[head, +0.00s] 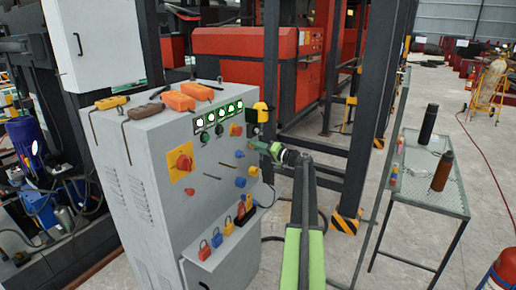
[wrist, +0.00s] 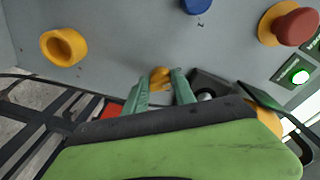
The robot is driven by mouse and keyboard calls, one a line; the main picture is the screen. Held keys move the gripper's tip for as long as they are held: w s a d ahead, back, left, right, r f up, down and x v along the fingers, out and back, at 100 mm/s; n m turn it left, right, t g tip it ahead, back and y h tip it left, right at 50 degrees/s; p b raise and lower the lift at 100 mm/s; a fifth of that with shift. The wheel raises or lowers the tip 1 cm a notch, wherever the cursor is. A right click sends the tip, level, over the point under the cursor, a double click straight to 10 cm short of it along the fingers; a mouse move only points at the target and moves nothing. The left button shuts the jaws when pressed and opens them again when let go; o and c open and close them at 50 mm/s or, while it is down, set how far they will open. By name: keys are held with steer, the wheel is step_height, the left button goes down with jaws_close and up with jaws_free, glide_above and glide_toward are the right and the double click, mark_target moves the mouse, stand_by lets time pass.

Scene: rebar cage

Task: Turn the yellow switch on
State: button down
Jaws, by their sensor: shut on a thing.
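The yellow switch (wrist: 160,77) shows as a small yellow knob between my fingertips on the grey panel in the wrist view. My gripper (wrist: 160,88) is shut on it, one green finger on each side. The fingers hide part of the switch, and I cannot tell its turned position. In the head view my gripper (head: 264,147) reaches the right part of the grey cabinet's (head: 205,140) front, and the switch is largely hidden there.
A yellow ring-like knob (wrist: 63,46), a blue knob (wrist: 197,5) and a red button (wrist: 293,23) surround the gripper. A black box (wrist: 212,88) sits close by. Padlocks (head: 228,225) stand on the lower ledge. A metal table (head: 410,182) stands right.

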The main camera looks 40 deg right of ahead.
steer(key=shift+r+m, duration=0.1)
steer(key=shift+m, duration=0.2)
steer(key=m+p, duration=0.1)
steer(key=m, duration=0.4)
steer(key=m+g+y+p, duration=0.1)
steer(key=m, duration=0.4)
steer(key=m+p, duration=0.1)
steer(key=m, duration=0.5)
steer(key=shift+d+r, duration=0.25)
steer(key=shift+r, duration=0.05)
stand_by(0.6)
steer(key=c, duration=1.1)
jaws_free()
